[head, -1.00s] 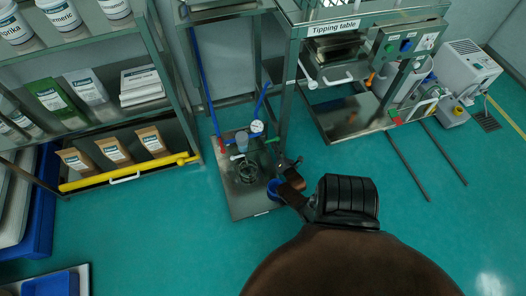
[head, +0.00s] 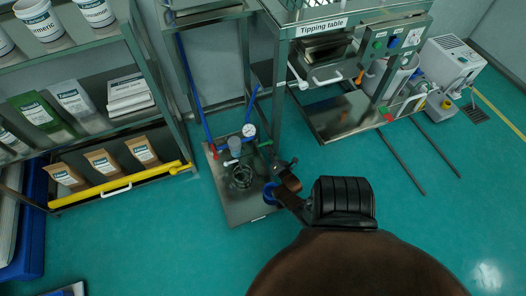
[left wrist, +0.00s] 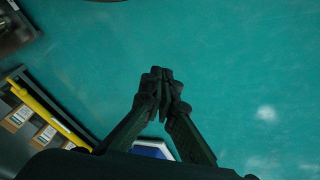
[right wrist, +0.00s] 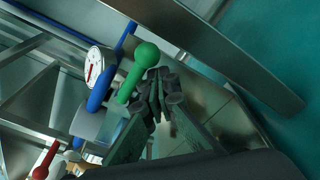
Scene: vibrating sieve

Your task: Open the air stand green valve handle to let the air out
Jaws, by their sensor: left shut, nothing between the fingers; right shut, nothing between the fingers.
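The air stand (head: 245,205) is a metal plate on the floor with blue pipes and a round gauge (head: 249,130). Its green valve handle (head: 265,143) sticks out to the right of the gauge. In the right wrist view the green handle (right wrist: 134,74) has a ball end and lies just left of my shut right gripper (right wrist: 163,84); whether they touch I cannot tell. In the head view my right gripper (head: 287,164) is beside the handle, to its lower right. My left gripper (left wrist: 163,75) is shut and empty above the floor, outside the head view.
A red handle (head: 213,148) is on the stand's left side. A shelf rack (head: 150,60) with a yellow bar (head: 120,186) stands on the left. The tipping table (head: 335,95) stands behind at the right. The floor in front is clear.

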